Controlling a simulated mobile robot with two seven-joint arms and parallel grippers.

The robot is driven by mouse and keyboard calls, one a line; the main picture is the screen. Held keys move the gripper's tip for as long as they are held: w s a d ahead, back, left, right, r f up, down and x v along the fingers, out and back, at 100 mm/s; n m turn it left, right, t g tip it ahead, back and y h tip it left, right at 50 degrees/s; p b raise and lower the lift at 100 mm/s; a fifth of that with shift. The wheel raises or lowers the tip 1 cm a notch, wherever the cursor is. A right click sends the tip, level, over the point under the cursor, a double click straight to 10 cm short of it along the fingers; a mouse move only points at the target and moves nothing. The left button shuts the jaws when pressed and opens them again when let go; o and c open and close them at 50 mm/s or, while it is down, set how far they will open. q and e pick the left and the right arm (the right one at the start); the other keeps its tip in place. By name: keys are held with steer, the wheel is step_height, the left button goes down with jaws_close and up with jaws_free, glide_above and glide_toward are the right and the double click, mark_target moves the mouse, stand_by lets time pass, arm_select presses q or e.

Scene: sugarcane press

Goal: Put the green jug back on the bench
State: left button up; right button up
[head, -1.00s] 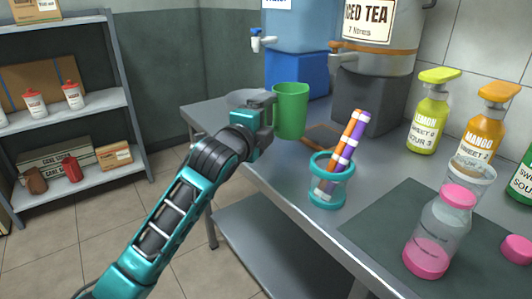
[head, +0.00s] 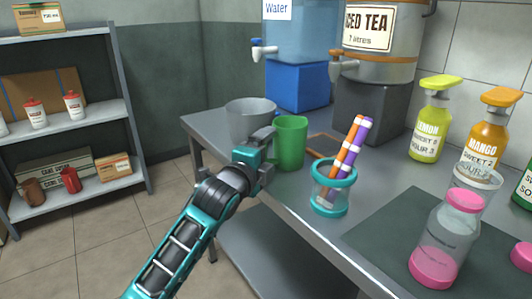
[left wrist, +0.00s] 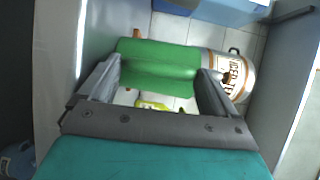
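The green jug (head: 291,143) is upright at the near left edge of the bench (head: 385,172), its base at or just above the top; I cannot tell whether it touches. My left gripper (head: 268,142) reaches it from the left and is shut on it. In the left wrist view the jug (left wrist: 158,64) fills the space between the two fingers (left wrist: 160,80), with a finger against each side. My right gripper is not in view.
The water dispenser (head: 297,85) and iced tea dispenser (head: 380,60) stand behind. A pink-capped bottle (head: 445,240) and syrup bottles (head: 431,118) are further right.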

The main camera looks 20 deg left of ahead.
arm_select(q)
steer(key=shift+o, duration=0.7)
steer(key=shift+r, duration=0.1)
steer(key=shift+s+r, duration=0.1)
steer(key=s+a+p, duration=0.2)
steer(key=s, duration=1)
steer(key=s+d+f+n+g, duration=0.1)
steer(key=s+f+n+g, duration=0.1)
steer(key=s+f+n, duration=0.3)
steer(key=s+d+f+n+g, duration=0.1)
steer(key=s+f+n+g, duration=0.1)
steer(key=s+f+n, duration=0.4)
steer(key=s+d+f+n+g, duration=0.2)
steer(key=s+f+n, duration=0.3)
steer(key=f, duration=0.9)
steer(key=shift+s+n+g, duration=0.2)
steer(key=shift+n+g, duration=0.1)
steer(key=shift+n, duration=0.2)
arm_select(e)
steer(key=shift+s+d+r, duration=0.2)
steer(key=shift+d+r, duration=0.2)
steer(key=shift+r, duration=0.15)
arm_select(q)
steer(key=shift+d, duration=0.1)
